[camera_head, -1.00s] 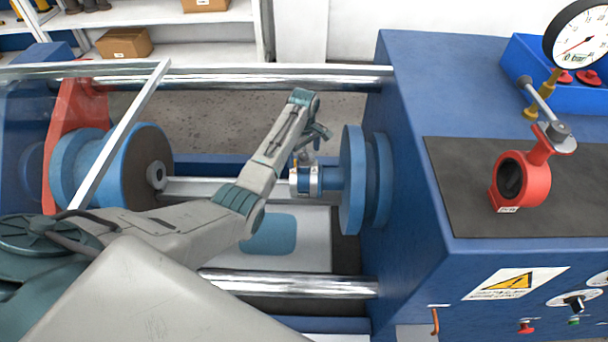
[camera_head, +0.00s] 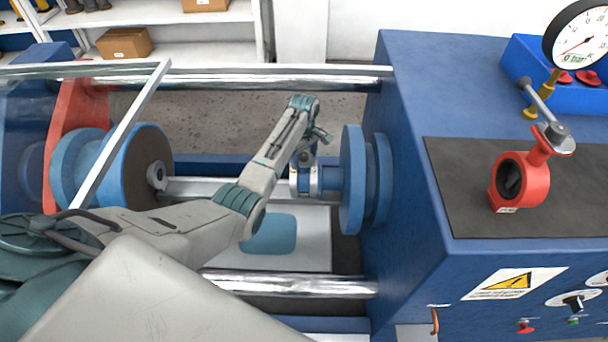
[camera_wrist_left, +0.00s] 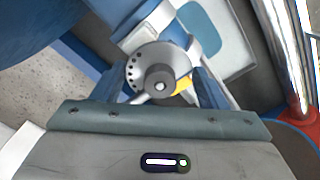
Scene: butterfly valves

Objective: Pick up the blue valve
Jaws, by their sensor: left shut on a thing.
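The blue valve (camera_head: 304,178) is in the machine, beside the blue flange (camera_head: 351,180) at the right end of the opening. In the left wrist view, its round metal top plate with small holes (camera_wrist_left: 143,68) lies between my fingers, with a dark knob in front. My left gripper (camera_head: 312,143) is over the valve's neck, and its fingers also show in the left wrist view (camera_wrist_left: 158,88). It is shut on the valve. The valve's lower part is partly hidden. My right gripper is not in view.
A red valve (camera_head: 521,180) stands on the dark mat (camera_head: 470,215) at the right. A brown-faced blue disc (camera_head: 146,165) faces the flange from the left. Shiny rails run behind (camera_head: 250,78) and in front (camera_head: 290,284). A clear guard frame (camera_head: 122,132) stands at left.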

